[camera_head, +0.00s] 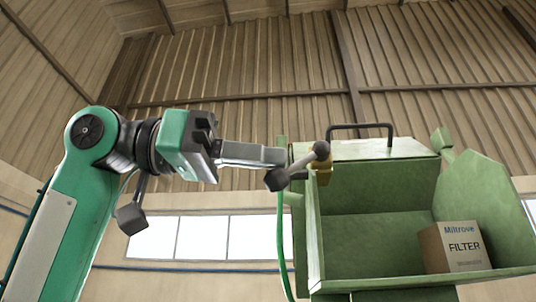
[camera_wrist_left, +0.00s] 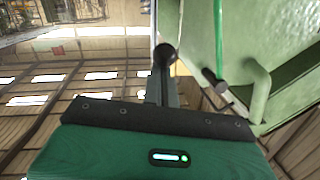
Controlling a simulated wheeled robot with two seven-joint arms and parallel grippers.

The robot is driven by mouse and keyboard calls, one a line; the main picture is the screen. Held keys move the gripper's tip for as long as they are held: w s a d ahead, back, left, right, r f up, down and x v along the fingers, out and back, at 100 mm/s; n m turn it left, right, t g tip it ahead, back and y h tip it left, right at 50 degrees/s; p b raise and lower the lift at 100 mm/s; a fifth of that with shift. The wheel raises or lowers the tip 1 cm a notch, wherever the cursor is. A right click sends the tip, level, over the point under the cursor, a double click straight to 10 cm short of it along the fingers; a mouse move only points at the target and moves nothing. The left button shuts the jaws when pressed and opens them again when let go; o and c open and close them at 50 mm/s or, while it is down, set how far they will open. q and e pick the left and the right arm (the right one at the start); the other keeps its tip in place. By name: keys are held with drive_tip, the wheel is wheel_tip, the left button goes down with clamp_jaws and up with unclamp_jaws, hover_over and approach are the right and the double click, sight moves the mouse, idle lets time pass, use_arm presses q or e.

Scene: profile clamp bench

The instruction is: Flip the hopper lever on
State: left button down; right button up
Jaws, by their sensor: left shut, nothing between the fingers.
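The hopper (camera_head: 375,203) is a pale green open metal box at the right of the head view. The lever (camera_head: 298,167) is a dark grey bar with a round knob at its upper right end and a blocky lower left end, by the hopper's left edge. My left gripper (camera_head: 282,156) is shut and empty, reaching in from the left with its tips close to the lever; contact cannot be told. In the left wrist view a dark round knob (camera_wrist_left: 165,54) shows just past my left fingers (camera_wrist_left: 160,88). My right gripper is not in view.
A brown carton (camera_head: 452,247) marked FILTER sits in the hopper's right side. A dark handle (camera_head: 360,127) stands on the hopper's top. A green hose (camera_head: 281,235) hangs down its left side. Windows and corrugated walls are far behind; the space left of the hopper looks open.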

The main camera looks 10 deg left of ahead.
use_arm(q)
drive_tip(key=d+f+n+t+h+b, duration=0.2)
drive_tip(key=f+h+b, duration=0.3)
drive_tip(key=b, duration=0.9)
drive_tip(key=d+h, duration=0.1)
drive_tip(key=h, duration=0.2)
drive_tip(key=shift+d+f+h, duration=0.3)
drive_tip(key=shift+d+h, duration=0.05)
drive_tip(key=shift+h, duration=0.05)
drive_tip(key=shift+d, duration=0.1)
